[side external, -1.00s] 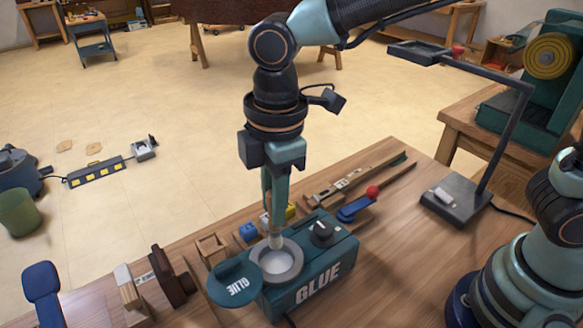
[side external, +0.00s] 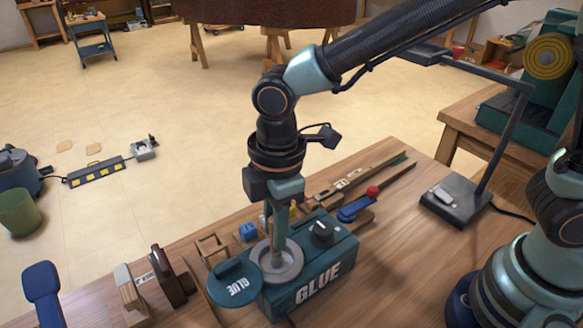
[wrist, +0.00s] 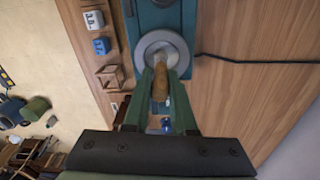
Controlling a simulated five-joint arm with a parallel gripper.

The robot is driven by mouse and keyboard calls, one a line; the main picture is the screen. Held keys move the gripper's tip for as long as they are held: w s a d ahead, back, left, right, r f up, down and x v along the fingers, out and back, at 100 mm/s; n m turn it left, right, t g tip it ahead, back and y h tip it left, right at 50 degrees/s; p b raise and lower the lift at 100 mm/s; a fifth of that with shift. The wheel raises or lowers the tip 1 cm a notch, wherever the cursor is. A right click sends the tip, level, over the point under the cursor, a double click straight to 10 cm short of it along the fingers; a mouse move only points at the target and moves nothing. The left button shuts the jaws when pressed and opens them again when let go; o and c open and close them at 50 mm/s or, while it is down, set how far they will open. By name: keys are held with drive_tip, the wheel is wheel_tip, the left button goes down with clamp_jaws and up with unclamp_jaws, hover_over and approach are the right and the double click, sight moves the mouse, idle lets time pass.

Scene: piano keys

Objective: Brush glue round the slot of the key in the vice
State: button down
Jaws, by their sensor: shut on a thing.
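My gripper (side external: 277,215) is shut on a brush (wrist: 160,84), whose brown handle stands between the fingers in the wrist view. The brush points down into the round opening of the green glue pot (side external: 318,280), and its tip is hidden inside. The pot's grey ring (wrist: 141,52) surrounds the brush in the wrist view. A blue vice-like tool with a red ball (side external: 373,192) lies behind the pot. It appears to hold a wooden piece, but I cannot make out a slot on it.
The pot's round lid (side external: 235,281) sits open at its left. Long wooden strips lie at the back. A lamp stand (side external: 455,200) is at the right. The bench front right is clear.

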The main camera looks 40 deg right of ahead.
drive_tip(key=shift+f, duration=0.6)
idle(1.7)
drive_tip(key=shift+r, duration=3.6)
